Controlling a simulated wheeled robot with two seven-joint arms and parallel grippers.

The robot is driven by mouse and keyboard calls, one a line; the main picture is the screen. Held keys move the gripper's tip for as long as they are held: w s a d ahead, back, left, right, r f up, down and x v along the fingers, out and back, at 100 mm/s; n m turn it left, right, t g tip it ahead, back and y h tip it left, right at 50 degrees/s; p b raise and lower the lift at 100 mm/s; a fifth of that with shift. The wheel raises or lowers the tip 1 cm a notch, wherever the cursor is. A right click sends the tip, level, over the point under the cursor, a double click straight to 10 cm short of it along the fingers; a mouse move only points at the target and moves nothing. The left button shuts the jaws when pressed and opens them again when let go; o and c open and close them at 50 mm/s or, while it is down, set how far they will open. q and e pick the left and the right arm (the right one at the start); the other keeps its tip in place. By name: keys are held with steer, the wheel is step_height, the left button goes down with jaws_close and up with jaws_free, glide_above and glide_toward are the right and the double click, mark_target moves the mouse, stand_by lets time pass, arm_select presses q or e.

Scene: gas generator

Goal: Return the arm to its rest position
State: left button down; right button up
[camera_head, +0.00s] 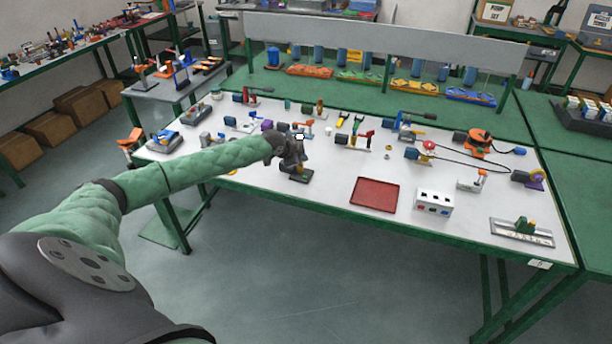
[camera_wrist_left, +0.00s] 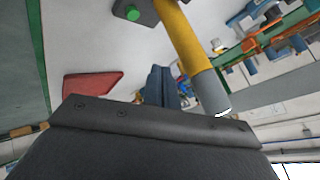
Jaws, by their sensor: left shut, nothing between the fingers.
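My left arm, in a green padded sleeve (camera_head: 205,165), reaches from the lower left over the white-topped table in the head view. Its dark left gripper (camera_head: 297,170) is over the table's near left part, left of the red tray. The gripper is shut with nothing in it. In the left wrist view a wide dark part of my own wrist fills the bottom and hides much of the scene. My right gripper is in neither view.
The red tray (camera_head: 374,194) lies near the front edge, beside a white socket box (camera_head: 433,202). Several small valves and fittings crowd the tabletop behind. In the left wrist view a yellow and grey cylinder (camera_wrist_left: 187,45) stands close. Floor in front of the table is clear.

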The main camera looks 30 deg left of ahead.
arm_select(q)
steer(key=s+d+f+g, duration=0.1)
steer(key=s+d+f, duration=0.25)
steer(key=d, duration=0.35)
steer(key=s+d+f+h, duration=0.1)
steer(key=s+d+f, duration=0.2)
steer(key=s+d, duration=0.3)
steer(key=s+d+f+g, duration=0.1)
steer(key=s+d+f, duration=0.25)
steer(key=d, duration=0.45)
steer(key=s+d+f+n+g, duration=0.1)
steer(key=s+d+f+n, duration=0.1)
steer(key=s+d, duration=1.05)
steer(key=s+a+r+n+g+y, duration=0.1)
steer(key=s+r+n, duration=0.25)
steer(key=s, duration=0.95)
steer(key=s+a+r+n+g+y, duration=0.1)
steer(key=s+r+n+y, duration=0.2)
steer(key=s, duration=0.9)
step_height(320, 180, down, 27)
steer(key=w+d+g+h+b, duration=0.1)
steer(key=w+d+h+b, duration=0.1)
steer(key=s+f+b, duration=0.1)
steer(key=s+f, duration=0.3)
steer(key=f, duration=0.9)
steer(key=s+f+g+b, duration=0.1)
steer(key=s+f, duration=0.3)
steer(key=f, duration=0.9)
